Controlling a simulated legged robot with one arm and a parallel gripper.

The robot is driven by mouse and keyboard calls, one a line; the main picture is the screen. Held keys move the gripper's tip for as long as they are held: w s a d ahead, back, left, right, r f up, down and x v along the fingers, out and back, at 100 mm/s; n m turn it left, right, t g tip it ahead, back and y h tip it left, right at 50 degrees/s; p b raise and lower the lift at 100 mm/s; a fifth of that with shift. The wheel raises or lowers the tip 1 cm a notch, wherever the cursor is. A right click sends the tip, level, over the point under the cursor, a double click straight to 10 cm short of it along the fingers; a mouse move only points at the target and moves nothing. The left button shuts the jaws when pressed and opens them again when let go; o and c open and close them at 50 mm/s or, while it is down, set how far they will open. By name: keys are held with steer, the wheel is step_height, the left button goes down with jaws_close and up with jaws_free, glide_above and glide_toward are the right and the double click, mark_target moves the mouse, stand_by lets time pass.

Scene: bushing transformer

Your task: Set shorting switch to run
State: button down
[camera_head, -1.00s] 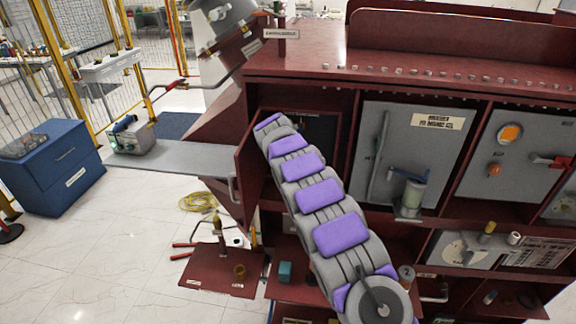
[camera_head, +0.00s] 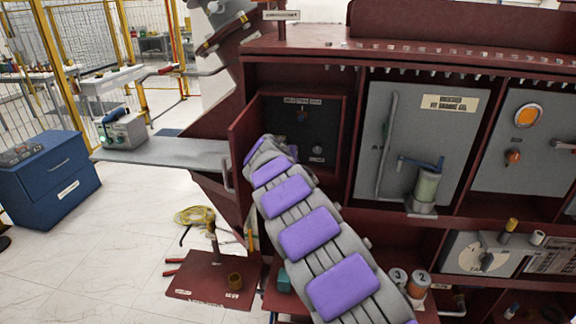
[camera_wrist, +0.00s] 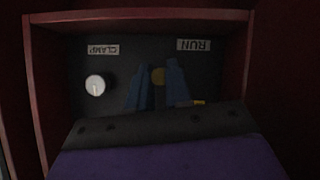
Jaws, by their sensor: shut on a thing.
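The switch's exact angle is too dark to tell. A round white knob (camera_wrist: 95,85) is left of the fingers, apart from them. In the head view my arm hides the gripper.
Red compartment walls frame the panel closely. An open red door (camera_head: 243,133) stands at its left. A grey cabinet panel (camera_head: 412,135) with a blue-handled device (camera_head: 427,183) is to the right. A grey shelf (camera_head: 165,155) juts out left. Clear floor lies at lower left.

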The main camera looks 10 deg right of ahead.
steer(key=shift+w+f+t+h+b, duration=0.1)
steer(key=shift+f+t+h+b, duration=0.45)
steer(key=shift+t, duration=0.55)
steer(key=shift+w+f+t+h+b, duration=0.1)
steer(key=shift+f+t+h+b, duration=0.2)
steer(key=shift+f+t, duration=0.55)
steer(key=shift+w+f+t+h+b, duration=0.1)
steer(key=shift+f+t+h+b, duration=0.3)
steer(key=shift+t, duration=0.95)
steer(key=shift+m+t, duration=0.3)
steer(key=shift+t, duration=0.2)
steer(key=shift+h, duration=0.45)
steer(key=c, duration=1.1)
jaws_free()
steer(key=shift+o, duration=0.2)
